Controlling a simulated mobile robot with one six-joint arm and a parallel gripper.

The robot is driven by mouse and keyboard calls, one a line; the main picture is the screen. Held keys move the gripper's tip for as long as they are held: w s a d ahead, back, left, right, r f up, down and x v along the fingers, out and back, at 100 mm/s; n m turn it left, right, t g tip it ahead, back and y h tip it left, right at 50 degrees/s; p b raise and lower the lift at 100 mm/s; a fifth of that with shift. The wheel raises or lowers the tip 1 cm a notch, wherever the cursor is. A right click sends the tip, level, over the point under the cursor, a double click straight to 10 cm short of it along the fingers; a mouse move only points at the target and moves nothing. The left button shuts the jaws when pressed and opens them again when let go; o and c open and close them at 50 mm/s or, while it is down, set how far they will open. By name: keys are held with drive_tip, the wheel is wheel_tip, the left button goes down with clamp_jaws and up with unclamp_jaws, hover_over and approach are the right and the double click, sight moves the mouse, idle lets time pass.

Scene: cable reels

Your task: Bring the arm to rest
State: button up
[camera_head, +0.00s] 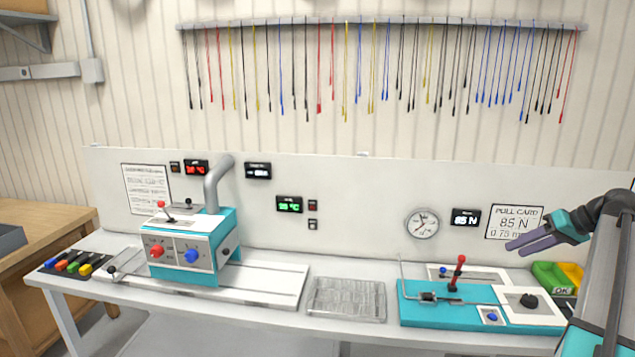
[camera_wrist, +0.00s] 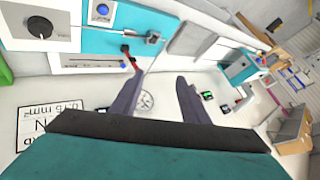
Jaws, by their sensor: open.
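My gripper (camera_head: 521,240) is at the right side in the head view, raised above the turquoise pull tester (camera_head: 415,312) and in front of the back panel. Its two dark fingers are apart with nothing between them. In the wrist view my gripper (camera_wrist: 157,95) also shows two separate fingers with an empty gap. My arm comes in from the right edge of the head view. The red lever (camera_head: 457,270) of the pull tester stands below and left of the fingers.
A turquoise and white machine (camera_head: 185,247) stands on the bench's left part. A clear ribbed tray (camera_head: 346,299) lies mid-bench. Green (camera_head: 548,276) and yellow (camera_head: 571,272) bins stand at the right, partly behind my arm. Many cables (camera_head: 345,70) hang from a wall rail. The air mid-bench is free.

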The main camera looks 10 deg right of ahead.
drive_tip(key=w+a+f+m+g, duration=0.1)
drive_tip(key=w+a+f+g, duration=0.15)
drive_tip(key=a+f, duration=0.85)
drive_tip(key=w+a+f+g, duration=0.1)
drive_tip(key=w+a+f, duration=0.2)
drive_tip(key=a+f, duration=0.75)
drive_tip(key=s+a+f+g+h, duration=0.15)
drive_tip(key=s+a+f, duration=0.25)
drive_tip(key=a+f, duration=0.55)
drive_tip(key=s+a+f+g+h, duration=0.1)
drive_tip(key=s+a+f+h, duration=0.15)
drive_tip(key=a+f, duration=0.75)
drive_tip(key=s+a+f+n+g+h, duration=0.1)
drive_tip(key=s+a+f+n, duration=0.1)
drive_tip(key=s+a+f, duration=0.5)
drive_tip(key=s+a+f+g+b, duration=0.1)
drive_tip(key=s+f+g+b, duration=0.4)
drive_tip(key=s+f, duration=2.1)
drive_tip(key=b, duration=0.5)
drive_tip(key=shift+s+g, duration=0.3)
drive_tip(key=shift+g, duration=0.1)
drive_tip(key=shift+c, duration=0.3)
